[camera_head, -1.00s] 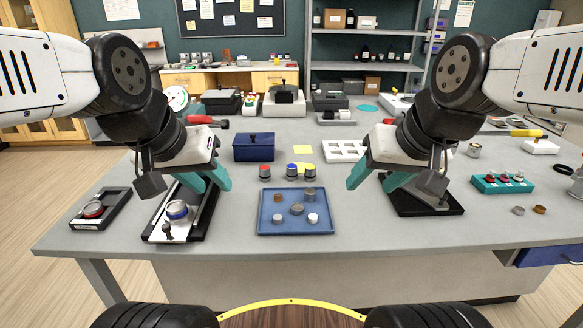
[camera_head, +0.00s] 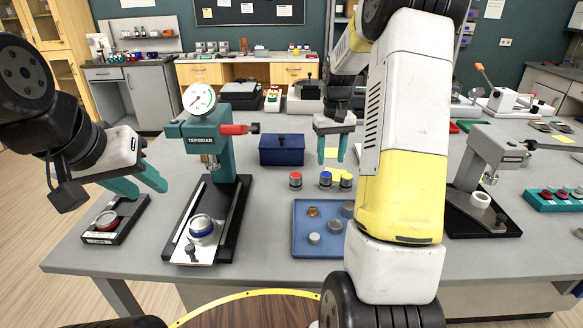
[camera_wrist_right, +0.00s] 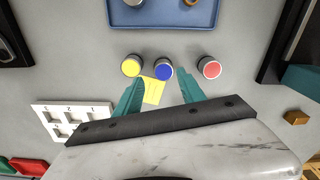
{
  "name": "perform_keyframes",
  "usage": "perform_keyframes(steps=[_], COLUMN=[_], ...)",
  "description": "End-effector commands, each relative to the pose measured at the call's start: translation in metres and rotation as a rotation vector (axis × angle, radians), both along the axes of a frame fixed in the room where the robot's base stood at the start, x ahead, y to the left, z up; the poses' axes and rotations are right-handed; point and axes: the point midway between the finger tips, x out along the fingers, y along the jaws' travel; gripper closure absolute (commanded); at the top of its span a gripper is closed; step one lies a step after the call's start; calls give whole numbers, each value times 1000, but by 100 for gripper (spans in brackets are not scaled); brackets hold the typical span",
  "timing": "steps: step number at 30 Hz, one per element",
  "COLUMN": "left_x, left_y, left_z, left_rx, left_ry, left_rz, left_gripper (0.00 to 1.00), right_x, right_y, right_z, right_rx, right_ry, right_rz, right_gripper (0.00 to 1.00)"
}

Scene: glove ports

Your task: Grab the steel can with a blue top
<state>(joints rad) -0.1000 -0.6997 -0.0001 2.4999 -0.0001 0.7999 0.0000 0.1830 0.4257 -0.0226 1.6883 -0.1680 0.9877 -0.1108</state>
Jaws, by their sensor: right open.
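The steel can with a blue top (camera_head: 326,179) stands upright on the grey bench, between a red-topped can (camera_head: 295,180) and a yellow-topped can (camera_head: 346,180). In the right wrist view the blue-topped can (camera_wrist_right: 163,72) lies ahead of my right gripper (camera_wrist_right: 158,88), roughly between the lines of its fingers and not touched. In the head view my right gripper (camera_head: 331,158) is open and empty, pointing down just behind and above the cans. My left gripper (camera_head: 150,188) is open and empty at the left, above a small black stand.
A blue tray (camera_head: 300,247) with small round parts lies in front of the cans, partly hidden by my right arm. A dark blue box (camera_head: 282,150) stands behind the red-topped can. A teal press (camera_head: 215,140) stands left. A yellow note (camera_wrist_right: 153,91) lies near the cans.

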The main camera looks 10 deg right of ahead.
Motion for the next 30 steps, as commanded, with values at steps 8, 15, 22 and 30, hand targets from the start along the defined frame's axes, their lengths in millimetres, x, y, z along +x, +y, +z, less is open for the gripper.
perform_keyframes(steps=[8, 15, 22, 30], left_x=[0, 0, 0, 0], left_y=[0, 0, 0, 0], left_z=[0, 0, 0, 0], left_rx=[0, 0, 0, 0], left_ry=[0, 0, 0, 0], left_rz=[0, 0, 0, 0], left_gripper=[64, 64, 64, 64], right_x=[4, 6, 7, 7], right_y=[-5, -2, -1, -1], right_z=[-27, -56, -85, -88], right_rx=[-3, -2, -2, -3], right_ry=[19, 19, 17, 15], right_rz=[-1, 0, -1, -1], right_gripper=[53, 53, 53, 53])
